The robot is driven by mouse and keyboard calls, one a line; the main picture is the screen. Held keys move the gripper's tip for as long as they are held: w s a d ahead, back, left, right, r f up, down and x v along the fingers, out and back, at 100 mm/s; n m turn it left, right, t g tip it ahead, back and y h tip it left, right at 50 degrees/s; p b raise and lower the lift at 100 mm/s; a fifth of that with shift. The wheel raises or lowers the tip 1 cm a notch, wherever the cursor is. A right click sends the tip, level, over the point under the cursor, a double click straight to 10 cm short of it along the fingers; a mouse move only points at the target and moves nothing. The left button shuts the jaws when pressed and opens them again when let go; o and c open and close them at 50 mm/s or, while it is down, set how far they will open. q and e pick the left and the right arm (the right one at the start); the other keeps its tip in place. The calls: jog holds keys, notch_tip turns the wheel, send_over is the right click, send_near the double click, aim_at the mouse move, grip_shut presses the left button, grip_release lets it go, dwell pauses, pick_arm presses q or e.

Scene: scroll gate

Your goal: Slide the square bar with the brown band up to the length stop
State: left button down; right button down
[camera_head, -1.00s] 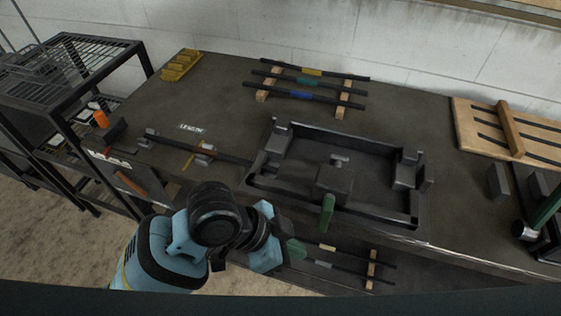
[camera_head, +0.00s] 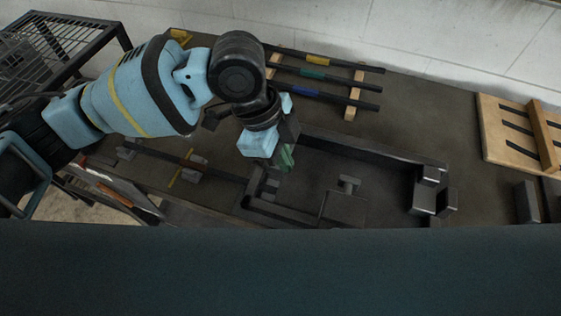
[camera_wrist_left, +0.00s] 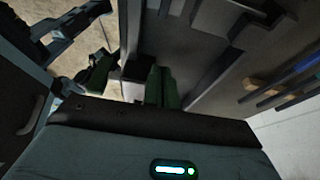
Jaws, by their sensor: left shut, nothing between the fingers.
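A dark square bar with a brown band (camera_head: 190,160) lies on the bench at the left, running from upper left toward the frame's left corner. A pale block sits under or beside it near the band. A small dark block (camera_head: 125,151) stands at its left end; I cannot tell whether this is the length stop. My left gripper (camera_head: 286,158), with green fingers, is above the frame's left part, right of the bar's right end. Its fingers (camera_wrist_left: 162,86) are together and empty in the left wrist view. My right gripper is not in view.
A dark open frame with raised walls (camera_head: 375,153) fills the bench middle. Several bars with coloured bands lie on wooden rests (camera_head: 355,95) at the back. A slotted wooden board (camera_head: 495,135) is at right. A wire rack (camera_head: 75,35) stands at far left.

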pick_arm(q)
jog(key=x, duration=1)
jog(key=shift+s+f, duration=0.1)
jog(key=shift+s, duration=0.3)
jog(key=shift+w+a+r, duration=0.1)
jog(key=shift+w+a, duration=0.15)
jog(key=shift+a, duration=0.35)
jog(key=shift+w+a+r, duration=0.15)
jog(key=shift+w+a, duration=0.05)
jog(key=shift+a, duration=0.45)
jog(key=shift+w+a, duration=0.2)
jog(key=shift+a, duration=0.45)
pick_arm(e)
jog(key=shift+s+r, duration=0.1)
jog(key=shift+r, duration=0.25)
